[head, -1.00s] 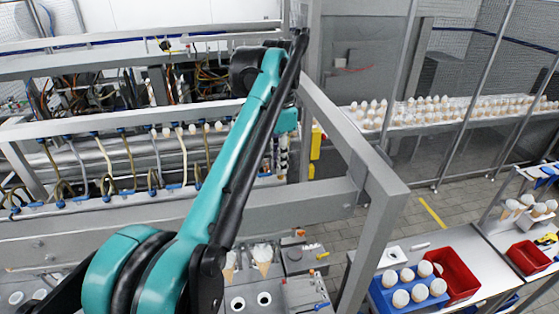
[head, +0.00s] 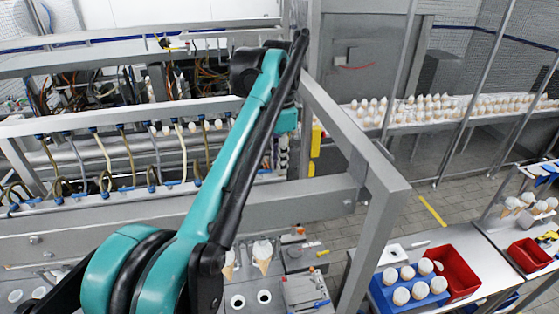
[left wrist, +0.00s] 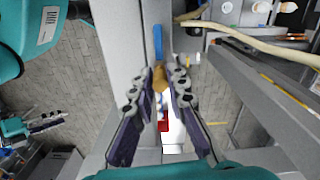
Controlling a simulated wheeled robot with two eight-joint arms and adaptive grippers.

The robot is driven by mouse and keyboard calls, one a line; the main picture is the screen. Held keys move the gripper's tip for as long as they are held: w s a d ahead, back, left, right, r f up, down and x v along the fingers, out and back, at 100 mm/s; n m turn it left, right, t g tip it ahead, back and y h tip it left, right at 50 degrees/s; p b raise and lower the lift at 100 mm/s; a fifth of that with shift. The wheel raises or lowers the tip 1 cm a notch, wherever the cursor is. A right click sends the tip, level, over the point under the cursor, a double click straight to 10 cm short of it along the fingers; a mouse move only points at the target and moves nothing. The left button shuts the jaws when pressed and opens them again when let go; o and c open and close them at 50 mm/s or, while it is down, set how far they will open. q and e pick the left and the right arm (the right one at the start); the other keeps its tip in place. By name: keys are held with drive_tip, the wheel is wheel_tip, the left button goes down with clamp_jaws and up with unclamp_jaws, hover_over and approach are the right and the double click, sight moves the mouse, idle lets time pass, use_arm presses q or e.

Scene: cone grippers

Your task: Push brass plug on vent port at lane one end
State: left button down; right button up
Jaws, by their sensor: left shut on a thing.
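My left gripper (head: 282,150) hangs below my teal and black arm, at the right end of the machine's tube rail in the head view. In the left wrist view, its two dark fingers (left wrist: 162,76) are shut on the brass plug (left wrist: 160,80). A blue strip or fitting (left wrist: 158,42) lies just beyond the plug, against a grey beam. Whether the plug touches it, I cannot tell. The vent port cannot be made out clearly; the gripper and arm cover part of that area.
A grey frame post and beam (head: 375,185) stand right beside the gripper. Hoses with blue fittings (head: 123,130) line the machine at left; a pale hose (left wrist: 260,45) runs close by. A blue rack (head: 412,292) and red bin (head: 456,272) stand at lower right.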

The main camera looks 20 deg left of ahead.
use_arm(q)
drive_tip(key=c, duration=1.1)
unclamp_jaws()
drive_tip(key=shift+r+p, duration=2.15)
drive_tip(key=shift+r, duration=0.4)
